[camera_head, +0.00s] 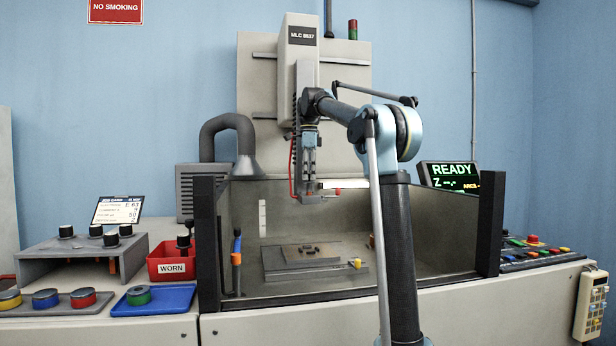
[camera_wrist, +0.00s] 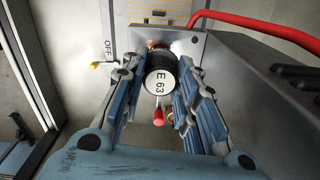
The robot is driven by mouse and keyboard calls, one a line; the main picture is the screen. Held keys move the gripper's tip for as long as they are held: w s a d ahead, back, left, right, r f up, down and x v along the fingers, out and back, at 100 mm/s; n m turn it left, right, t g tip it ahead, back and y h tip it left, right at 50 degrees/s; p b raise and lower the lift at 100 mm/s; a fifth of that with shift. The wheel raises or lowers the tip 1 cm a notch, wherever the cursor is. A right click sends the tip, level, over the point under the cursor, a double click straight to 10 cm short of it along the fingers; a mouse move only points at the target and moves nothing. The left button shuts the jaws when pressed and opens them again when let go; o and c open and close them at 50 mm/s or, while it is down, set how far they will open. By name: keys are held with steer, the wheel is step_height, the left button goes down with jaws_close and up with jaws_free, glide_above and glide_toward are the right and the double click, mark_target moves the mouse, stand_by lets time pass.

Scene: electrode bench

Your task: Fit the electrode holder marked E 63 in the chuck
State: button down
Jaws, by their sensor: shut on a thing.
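The electrode holder marked E 63 (camera_wrist: 159,82) is a dark round piece with a white label on its end face. In the wrist view it sits between the two blue-grey fingers of my gripper (camera_wrist: 158,92), which is shut on it. A copper-coloured part shows just behind it. The chuck (camera_wrist: 190,40), a grey block at the machine head, is right beside the holder; I cannot tell whether the holder is seated in it. A red-tipped lever (camera_wrist: 159,117) shows below the label. In the head view my gripper (camera_head: 309,172) points down at the machine head, and the holder is hard to make out.
A red hose (camera_wrist: 260,28) runs close by the chuck. Below is the work tank, its front glass between dark posts (camera_head: 207,240), with a plate (camera_head: 280,265) on its floor. At left stand a holder rack (camera_head: 75,262), a red WORN bin (camera_head: 172,268) and a blue tray (camera_head: 155,309).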

mark_target(309, 184)
steer(key=shift+f, duration=2.25)
stand_by(0.3)
steer(key=c, duration=0.6)
jaws_free()
steer(key=shift+r, duration=3)
steer(key=shift+s, duration=0.1)
